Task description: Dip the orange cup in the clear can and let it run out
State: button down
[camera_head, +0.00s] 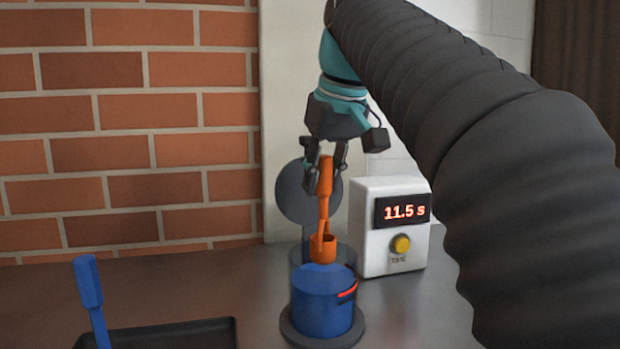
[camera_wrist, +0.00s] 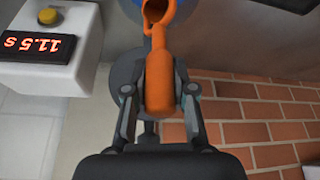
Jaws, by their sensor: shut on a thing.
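The orange cup (camera_head: 322,246) has a long upright handle. My gripper (camera_head: 325,176) is shut on the upper part of that handle. The wrist view also shows the handle (camera_wrist: 159,75) between the two fingers, with the cup bowl at the top edge. The clear can (camera_head: 297,268) stands on a dark round base and holds blue liquid (camera_head: 322,300). A red mark shows on the can's right side. The cup bowl is at the can's mouth, just above the blue surface. I cannot tell whether its bottom touches the liquid.
A white timer box (camera_head: 370,240) reading 11.5 s, with a yellow button, stands right behind the can. A grey disc (camera_head: 290,195) on a post is behind the can. A blue-handled tool (camera_head: 88,285) stands in a black tray (camera_head: 205,335) at the left. A brick wall closes the back.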

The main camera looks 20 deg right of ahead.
jog(key=shift+r, duration=2.8)
jog(key=shift+s+a, duration=0.1)
